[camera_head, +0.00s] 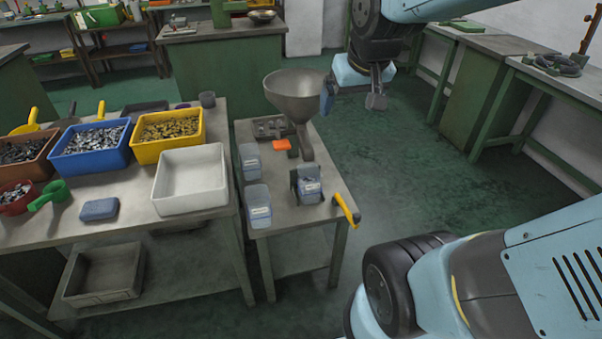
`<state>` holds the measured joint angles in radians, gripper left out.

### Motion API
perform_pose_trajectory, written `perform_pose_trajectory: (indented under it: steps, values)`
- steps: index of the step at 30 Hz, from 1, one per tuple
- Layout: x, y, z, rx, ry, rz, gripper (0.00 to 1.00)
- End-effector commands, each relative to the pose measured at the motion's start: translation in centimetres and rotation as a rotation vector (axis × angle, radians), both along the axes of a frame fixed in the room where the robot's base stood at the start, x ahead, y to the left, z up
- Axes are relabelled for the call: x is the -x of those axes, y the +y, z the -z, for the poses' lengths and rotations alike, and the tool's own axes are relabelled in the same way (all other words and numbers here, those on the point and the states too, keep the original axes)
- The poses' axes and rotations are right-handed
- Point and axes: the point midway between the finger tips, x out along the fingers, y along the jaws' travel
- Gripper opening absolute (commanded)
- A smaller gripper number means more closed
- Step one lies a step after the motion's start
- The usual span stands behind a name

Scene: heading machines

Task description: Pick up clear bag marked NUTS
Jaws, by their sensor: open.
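Several clear bags with pale labels are on the small metal-topped table (290,222). One bag (251,160) lies toward the back left, a second bag (257,205) lies at the front left, and a third bag (308,188) is at the front right against a dark grey piece. The label print is too small to read, so I cannot tell which bag is marked NUTS. My gripper (351,98) is open and empty. It hangs at the upper middle, to the right of the metal funnel, apart from all the bags.
The funnel (296,92) rises from the small table's back. An orange block (282,145) lies near its foot. A yellow handle (347,208) sticks out at the right edge. Left, a bench holds a white bin (190,180), blue bin (90,147) and yellow bin (167,134). Green floor is open right.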

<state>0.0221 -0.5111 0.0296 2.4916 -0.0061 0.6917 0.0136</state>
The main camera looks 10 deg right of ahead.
Motion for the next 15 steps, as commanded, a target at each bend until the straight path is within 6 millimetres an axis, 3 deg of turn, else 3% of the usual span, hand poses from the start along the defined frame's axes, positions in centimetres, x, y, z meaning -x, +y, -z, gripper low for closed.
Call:
perform_pose_trajectory:
  steps: [6,15]
  values:
    - [-4.9,-0.2,4.3,0.003,0.023,0.002,1.0]
    - [-10.4,-0.4,11.3,0.001,0.046,-0.002,1.0]
